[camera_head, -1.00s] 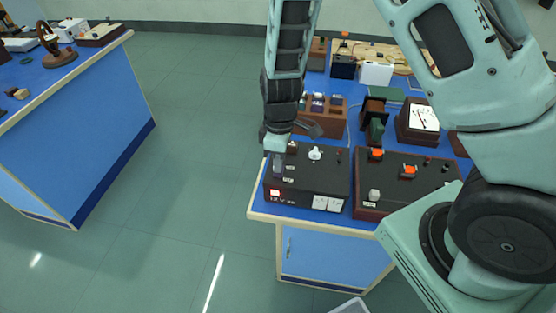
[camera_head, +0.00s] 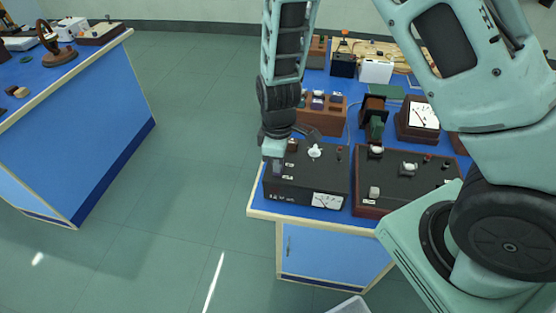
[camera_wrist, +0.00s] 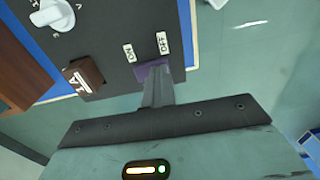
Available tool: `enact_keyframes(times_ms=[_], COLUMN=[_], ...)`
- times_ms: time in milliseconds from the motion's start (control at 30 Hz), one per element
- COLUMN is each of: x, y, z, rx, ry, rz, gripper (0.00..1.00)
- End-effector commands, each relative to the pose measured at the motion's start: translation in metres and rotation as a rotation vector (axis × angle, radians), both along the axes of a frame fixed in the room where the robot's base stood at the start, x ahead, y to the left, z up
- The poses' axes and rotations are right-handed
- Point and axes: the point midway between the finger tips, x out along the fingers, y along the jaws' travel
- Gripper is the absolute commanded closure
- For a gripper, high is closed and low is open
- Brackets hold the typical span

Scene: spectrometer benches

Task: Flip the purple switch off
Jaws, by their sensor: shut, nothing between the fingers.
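Contact appears close, but I cannot tell the switch's exact tilt. The switch is hidden there.
A white knob (camera_head: 314,151) stands on the box, right of my gripper. A second dark box (camera_head: 400,178) with knobs, unlit, stands to the right. A brown block labelled 1A (camera_wrist: 84,78) is left of the switch in the wrist view. Open floor lies left of the bench.

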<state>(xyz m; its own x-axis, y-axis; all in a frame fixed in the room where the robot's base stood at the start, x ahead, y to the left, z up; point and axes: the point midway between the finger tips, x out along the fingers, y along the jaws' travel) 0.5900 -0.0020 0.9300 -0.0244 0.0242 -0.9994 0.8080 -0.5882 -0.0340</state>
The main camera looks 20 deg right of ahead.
Motion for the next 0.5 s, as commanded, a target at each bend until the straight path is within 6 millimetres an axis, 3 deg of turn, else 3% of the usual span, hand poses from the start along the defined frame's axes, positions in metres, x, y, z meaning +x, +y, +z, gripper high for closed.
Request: enact_keyframes(times_ms=[33, 500], x=[-0.003, 0.013], y=[-0.001, -0.013], z=[-0.008, -0.006], rx=[-0.004, -0.008], ry=[0.011, 0.001], rz=[0.002, -0.005], gripper=[1.00, 1.00])
